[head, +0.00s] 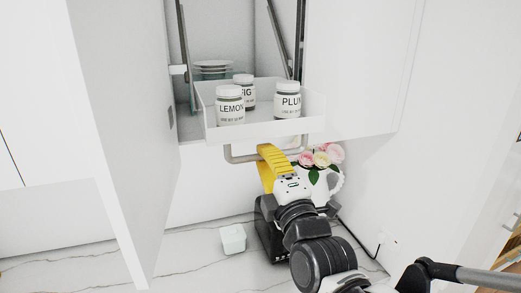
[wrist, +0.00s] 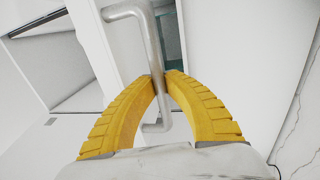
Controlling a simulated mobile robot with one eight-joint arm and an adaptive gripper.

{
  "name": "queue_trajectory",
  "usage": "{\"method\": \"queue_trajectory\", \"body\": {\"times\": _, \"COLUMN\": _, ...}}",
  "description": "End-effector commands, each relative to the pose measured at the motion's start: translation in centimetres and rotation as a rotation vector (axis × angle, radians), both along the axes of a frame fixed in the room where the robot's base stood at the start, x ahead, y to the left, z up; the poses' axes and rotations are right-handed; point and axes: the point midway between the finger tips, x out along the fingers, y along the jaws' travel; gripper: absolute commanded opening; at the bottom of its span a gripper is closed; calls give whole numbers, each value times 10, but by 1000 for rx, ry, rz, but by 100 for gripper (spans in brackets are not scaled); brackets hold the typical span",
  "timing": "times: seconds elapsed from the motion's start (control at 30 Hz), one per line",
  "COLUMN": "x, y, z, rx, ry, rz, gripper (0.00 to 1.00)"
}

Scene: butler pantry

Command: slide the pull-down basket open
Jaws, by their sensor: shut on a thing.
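The white pull-down basket (head: 265,132) sits at the front of an open wall cabinet, on metal side arms. It holds jars labelled LEMON (head: 230,106), FIG (head: 244,90) and PLUM (head: 288,106). A grey bar handle (head: 232,157) hangs under the basket's front; it also shows in the wrist view (wrist: 151,45). My gripper (head: 266,150) has yellow fingers and is at the handle from below. In the wrist view my gripper (wrist: 162,78) has its fingertips closed on the bar. The far end of the handle is partly hidden by the fingers in the head view.
A cabinet door (head: 125,110) stands open at left, another (head: 365,65) at right. Below, on the marble counter (head: 190,265), are a white pitcher (head: 323,188) with pink flowers (head: 322,156) close to my wrist, and a small white box (head: 233,239). Plates (head: 213,68) stand inside the cabinet.

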Motion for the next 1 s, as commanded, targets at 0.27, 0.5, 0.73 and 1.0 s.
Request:
{"method": "queue_trajectory", "body": {"times": 0.27, "x": -1, "y": 0, "z": -1, "rx": 0, "ry": 1, "rz": 0, "gripper": 0}}
{"method": "queue_trajectory", "body": {"times": 0.5, "x": -1, "y": 0, "z": -1, "rx": 0, "ry": 0, "rz": 0, "gripper": 36}}
{"method": "queue_trajectory", "body": {"times": 0.73, "x": -1, "y": 0, "z": -1, "rx": 0, "ry": 0, "rz": 0, "gripper": 36}}
{"method": "queue_trajectory", "body": {"times": 1.0, "x": -32, "y": -9, "z": -7, "rx": 0, "ry": 0, "rz": 0, "gripper": 36}}
